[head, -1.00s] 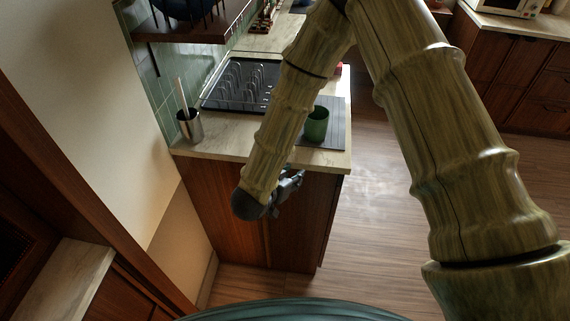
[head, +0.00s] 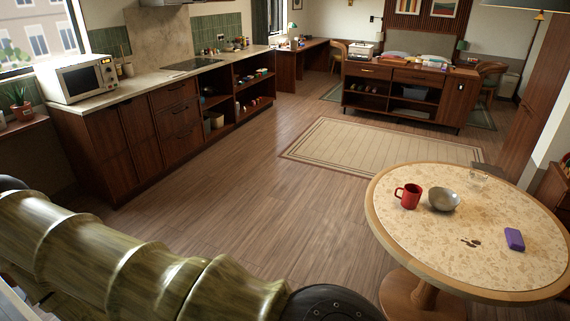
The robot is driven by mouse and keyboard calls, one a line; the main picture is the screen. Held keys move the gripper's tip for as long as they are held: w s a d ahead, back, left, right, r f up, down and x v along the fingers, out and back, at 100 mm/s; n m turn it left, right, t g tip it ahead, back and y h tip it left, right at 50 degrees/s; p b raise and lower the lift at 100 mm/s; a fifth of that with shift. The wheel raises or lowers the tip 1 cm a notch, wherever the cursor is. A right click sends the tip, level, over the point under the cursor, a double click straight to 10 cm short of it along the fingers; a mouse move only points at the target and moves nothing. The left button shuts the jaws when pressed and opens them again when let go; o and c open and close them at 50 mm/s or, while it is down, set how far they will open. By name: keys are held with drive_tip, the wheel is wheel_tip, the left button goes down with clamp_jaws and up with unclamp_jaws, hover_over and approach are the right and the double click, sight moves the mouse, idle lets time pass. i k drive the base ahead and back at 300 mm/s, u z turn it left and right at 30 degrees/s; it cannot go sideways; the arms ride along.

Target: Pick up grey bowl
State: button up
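In the head view a grey bowl (head: 444,199) stands upright on the round speckled table (head: 400,233) at the right. It sits just right of a red mug (head: 408,195), close to it. My arm crosses the lower left of the view, well apart from the table. My gripper is out of the frame.
A kitchen counter with a white microwave (head: 78,78) runs along the left. Open wooden floor and a beige rug (head: 375,146) lie between.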

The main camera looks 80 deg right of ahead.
sight(442, 198)
drive_tip(key=z, duration=0.35)
drive_tip(key=i, duration=0.7)
drive_tip(key=z, duration=3.5)
